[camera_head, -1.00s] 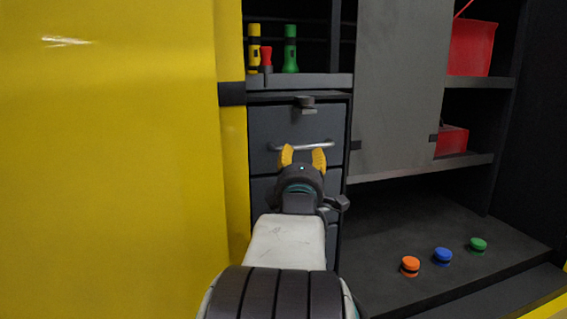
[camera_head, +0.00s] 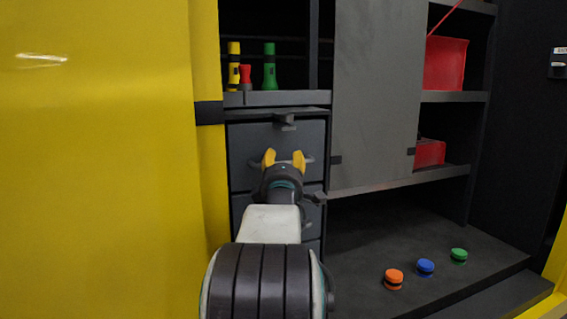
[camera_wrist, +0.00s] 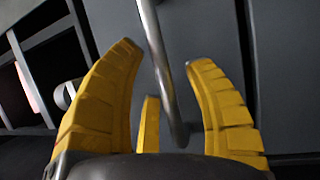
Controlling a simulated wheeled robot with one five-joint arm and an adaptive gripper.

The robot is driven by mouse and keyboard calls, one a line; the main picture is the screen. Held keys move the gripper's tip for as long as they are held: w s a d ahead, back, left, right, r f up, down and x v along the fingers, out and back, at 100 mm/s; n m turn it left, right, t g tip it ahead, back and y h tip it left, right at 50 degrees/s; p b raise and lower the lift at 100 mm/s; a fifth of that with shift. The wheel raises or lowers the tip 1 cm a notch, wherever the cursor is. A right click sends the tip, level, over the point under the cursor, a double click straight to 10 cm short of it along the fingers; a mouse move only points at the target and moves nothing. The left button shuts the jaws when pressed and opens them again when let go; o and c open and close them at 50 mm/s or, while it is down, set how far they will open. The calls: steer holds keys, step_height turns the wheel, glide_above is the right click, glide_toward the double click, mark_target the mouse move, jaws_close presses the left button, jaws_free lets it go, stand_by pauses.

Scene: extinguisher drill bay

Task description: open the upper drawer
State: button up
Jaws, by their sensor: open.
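The upper drawer (camera_head: 245,137) has a dark grey front and looks shut in the cabinet column. Its metal bar handle (camera_head: 309,160) runs across the front and is partly hidden behind my gripper. My gripper (camera_head: 284,158) has yellow fingers that are spread open in front of the handle. In the wrist view the handle (camera_wrist: 158,70) passes between the open fingers of my gripper (camera_wrist: 163,58), with visible gaps on both sides. The drawer front (camera_wrist: 205,30) fills much of the background there.
A dark latch-like piece (camera_head: 285,122) juts out above the drawer. Yellow (camera_head: 234,68) and green (camera_head: 269,68) flashlights and a red item (camera_head: 245,76) stand on the shelf above. A yellow panel (camera_head: 100,160) is close on the left. Orange, blue and green buttons are at lower right.

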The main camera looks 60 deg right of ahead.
steer(key=shift+o, duration=0.2)
jaws_close()
stand_by(0.4)
